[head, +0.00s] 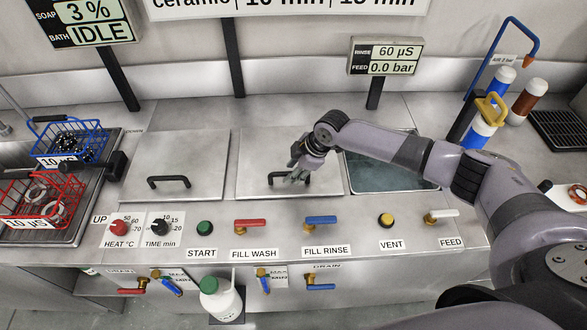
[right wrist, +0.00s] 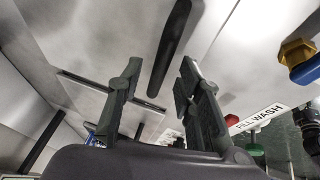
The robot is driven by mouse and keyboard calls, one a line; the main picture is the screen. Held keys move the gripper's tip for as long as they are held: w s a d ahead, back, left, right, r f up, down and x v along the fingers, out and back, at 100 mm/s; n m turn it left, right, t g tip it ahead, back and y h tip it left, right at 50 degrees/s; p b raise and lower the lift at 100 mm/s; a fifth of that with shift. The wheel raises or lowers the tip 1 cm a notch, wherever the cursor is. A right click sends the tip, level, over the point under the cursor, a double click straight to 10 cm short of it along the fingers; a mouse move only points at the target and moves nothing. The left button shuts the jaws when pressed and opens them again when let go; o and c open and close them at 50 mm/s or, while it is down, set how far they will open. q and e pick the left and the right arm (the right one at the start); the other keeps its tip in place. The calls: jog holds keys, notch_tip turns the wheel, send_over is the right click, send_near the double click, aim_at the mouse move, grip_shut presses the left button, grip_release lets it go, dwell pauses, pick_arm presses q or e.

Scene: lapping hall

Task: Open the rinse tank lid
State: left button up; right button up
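Two flat steel lids lie on the counter, each with a black bar handle; both look flat. The middle lid (head: 255,150) is the one at my right gripper (head: 300,174). Its handle (head: 278,178) is partly hidden by the fingers. In the right wrist view the fingers (right wrist: 160,80) are apart, with the black handle (right wrist: 171,45) between and beyond the tips, no contact on both sides visible. Right of this lid is an uncovered basin (head: 385,178) with a dark greenish surface, partly hidden by my right arm. My left gripper is out of view.
The other lid (head: 175,150) is to the left. Red (head: 40,200) and blue (head: 68,140) baskets stand at far left. Knobs and the FILL RINSE valve (head: 321,219) line the front. Bottles (head: 500,82) and a blue hooked pipe (head: 512,30) stand at back right.

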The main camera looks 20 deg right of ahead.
jog(key=shift+c, duration=0.5)
grip_shut()
dwell(0.3)
